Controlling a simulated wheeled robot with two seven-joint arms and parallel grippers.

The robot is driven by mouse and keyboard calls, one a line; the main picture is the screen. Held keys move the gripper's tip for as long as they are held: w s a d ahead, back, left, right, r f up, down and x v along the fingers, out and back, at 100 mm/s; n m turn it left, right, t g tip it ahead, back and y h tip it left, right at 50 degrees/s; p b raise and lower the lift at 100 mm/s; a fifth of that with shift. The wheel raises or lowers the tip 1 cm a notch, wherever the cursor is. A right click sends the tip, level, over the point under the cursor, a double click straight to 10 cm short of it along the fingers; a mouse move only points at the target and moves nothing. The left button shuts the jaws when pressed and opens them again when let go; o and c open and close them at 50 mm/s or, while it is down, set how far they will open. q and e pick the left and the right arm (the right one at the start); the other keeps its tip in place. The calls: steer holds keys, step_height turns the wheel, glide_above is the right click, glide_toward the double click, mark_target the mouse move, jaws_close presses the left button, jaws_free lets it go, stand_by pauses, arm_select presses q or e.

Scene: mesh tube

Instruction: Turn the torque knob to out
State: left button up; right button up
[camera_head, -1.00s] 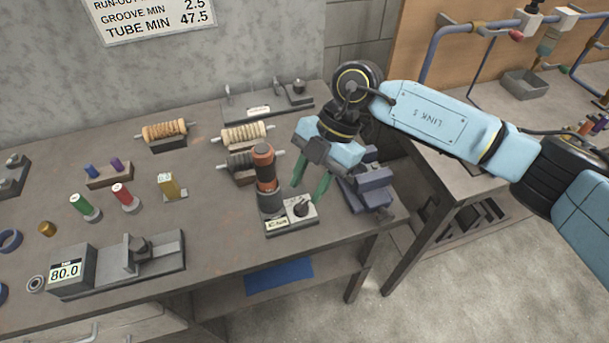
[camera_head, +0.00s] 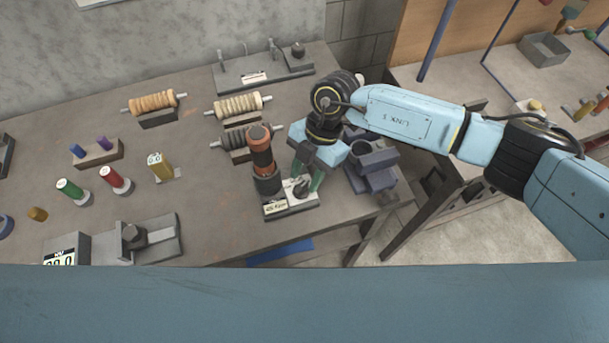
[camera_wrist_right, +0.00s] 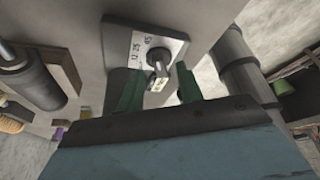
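The torque knob (camera_head: 301,188) is a small dark knob on a light, marked plate at the right end of a small base (camera_head: 290,206). In the right wrist view the knob (camera_wrist_right: 153,56) shows a pointer with a light tip, beside printed numbers on the plate. My right gripper (camera_head: 307,176) points down over the knob. In the right wrist view its two green fingers (camera_wrist_right: 159,86) are apart, with the knob's pointer showing between them. I cannot tell whether they touch it. My left gripper is not in view.
An orange and black driver (camera_head: 262,155) stands upright on the left of the base, close to my gripper. A blue-grey block fixture (camera_head: 372,158) stands close on the right. Several coil-like spools (camera_head: 238,106) lie behind. The bench's front edge is near.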

steer(key=shift+s+a+f, duration=0.1)
steer(key=shift+f, duration=0.35)
steer(key=shift+s+a+f, duration=0.1)
steer(key=shift+f, duration=0.2)
steer(key=shift+c, duration=0.5)
jaws_close()
steer(key=shift+w+a+f+n+g+h+b, duration=0.1)
steer(key=shift+n+g+h+b, duration=0.1)
steer(key=shift+n+b, duration=0.4)
steer(key=shift+w+a+n+g+h+b, duration=0.1)
steer(key=shift+n+h+b, duration=0.1)
steer(key=shift+n+b, duration=0.35)
steer(key=shift+n+h+b, duration=0.3)
steer(key=shift+n+b, duration=0.05)
steer(key=shift+n, duration=0.8)
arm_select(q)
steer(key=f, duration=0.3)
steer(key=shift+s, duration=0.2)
arm_select(e)
steer(key=shift+o, duration=0.5)
jaws_free()
